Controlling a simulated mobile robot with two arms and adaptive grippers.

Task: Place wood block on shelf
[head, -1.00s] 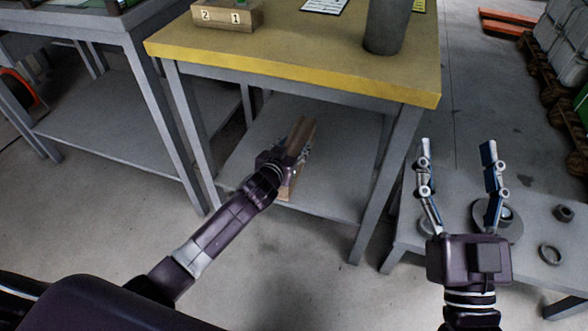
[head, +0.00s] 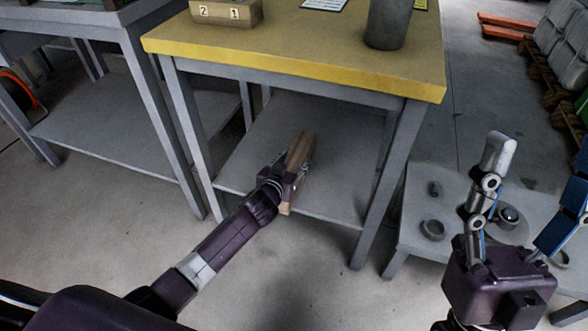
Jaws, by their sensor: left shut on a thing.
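The wood block (head: 301,150) is a long, light brown piece. My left gripper (head: 292,181) is shut on it and hides part of its middle. The block appears in front of the grey lower shelf (head: 342,178) of the yellow-topped table. Its near end overlaps the shelf's front edge in the picture. Whether it touches the shelf I cannot tell. My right gripper (head: 535,190) is open and empty at the right, with its fingers spread wide over a low grey table; one finger is partly cut off by the picture's edge.
The yellow tabletop (head: 300,50) carries a numbered wooden box (head: 226,12) and a dark cylinder (head: 388,24). Grey table legs (head: 390,185) flank the shelf. The low grey table (head: 408,205) at right holds small round parts (head: 433,230). The visible shelf surface is otherwise bare.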

